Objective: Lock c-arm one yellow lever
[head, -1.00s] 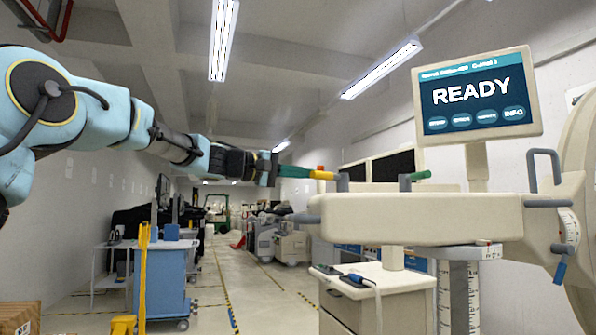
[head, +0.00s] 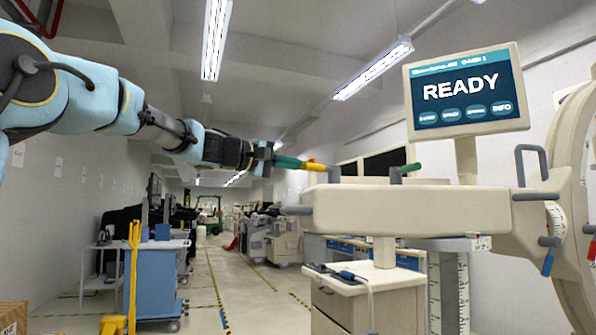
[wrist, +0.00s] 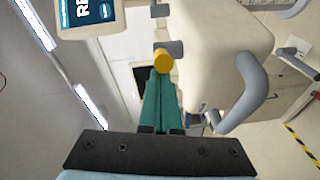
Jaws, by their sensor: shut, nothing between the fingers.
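The C-arm's yellow lever (head: 315,167) sticks out from a grey pivot (head: 334,173) on top of the cream C-arm body (head: 420,211). An orange-red patch shows on it. My gripper (head: 299,164) has teal fingers, shut and empty, with the tips at the lever's free end. In the wrist view, the yellow lever's round end (wrist: 163,61) sits just beyond the fingertips (wrist: 160,73). I cannot tell whether they touch. A green lever (head: 411,168) on another grey pivot stands farther right on the body.
The C-arm screen (head: 460,88) reads READY above the body. A grey handle (wrist: 250,95) curves out close to the right of my fingers in the wrist view. A blue cart (head: 157,280) stands at the left. The aisle floor between is open.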

